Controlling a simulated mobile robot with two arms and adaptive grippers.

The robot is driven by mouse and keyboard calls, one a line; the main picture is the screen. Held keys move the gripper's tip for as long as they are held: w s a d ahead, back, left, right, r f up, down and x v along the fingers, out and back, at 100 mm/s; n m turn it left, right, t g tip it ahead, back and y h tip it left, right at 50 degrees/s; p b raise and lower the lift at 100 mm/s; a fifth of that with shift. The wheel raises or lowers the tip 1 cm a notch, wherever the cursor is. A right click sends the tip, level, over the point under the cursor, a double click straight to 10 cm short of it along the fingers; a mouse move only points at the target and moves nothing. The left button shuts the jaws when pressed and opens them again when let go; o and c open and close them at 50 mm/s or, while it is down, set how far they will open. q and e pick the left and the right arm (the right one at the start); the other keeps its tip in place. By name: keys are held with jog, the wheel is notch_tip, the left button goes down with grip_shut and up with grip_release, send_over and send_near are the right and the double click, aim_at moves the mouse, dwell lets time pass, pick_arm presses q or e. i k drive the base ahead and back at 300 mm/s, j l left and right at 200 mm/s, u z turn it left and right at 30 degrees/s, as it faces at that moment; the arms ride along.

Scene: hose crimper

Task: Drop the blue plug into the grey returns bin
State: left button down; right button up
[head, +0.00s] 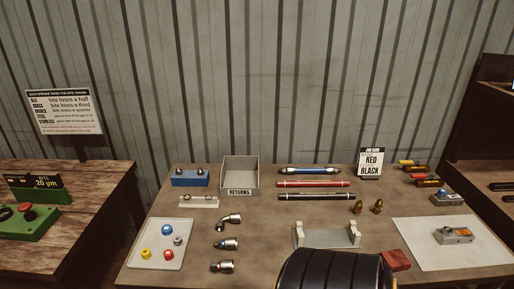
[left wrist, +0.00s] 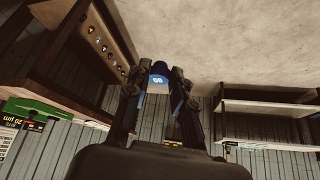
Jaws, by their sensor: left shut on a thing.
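A blue plug (head: 167,230) lies on the pale tray (head: 144,263) at the table's front left, beside yellow, red and grey plugs. The open-topped grey returns bin (head: 251,190), labelled RETURNS, stands at the back of the table, left of centre. My left gripper (left wrist: 158,80) shows in the left wrist view, shut on a blue thing (left wrist: 158,87) with a pale mark. I cannot tell exactly what this thing is. The left gripper does not show in the head view. My right gripper is in neither view.
Metal hose fittings (head: 228,243) lie right of the tray. A blue block (head: 190,178) stands left of the bin, and colored hoses (head: 313,184) lie right of it. A grey cradle (head: 327,236) stands front centre. A dark ribbed shape hides part of the front edge.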

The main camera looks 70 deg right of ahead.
aim_at(237, 182)
jog(key=i+z, duration=0.15)
jog(key=z, duration=0.3)
jog(key=i+j+z, duration=0.1)
jog(key=z, duration=0.3)
jog(key=i+j+z, duration=0.1)
jog(key=z, duration=0.35)
jog(key=i+j+z, duration=0.1)
jog(key=z, duration=0.35)
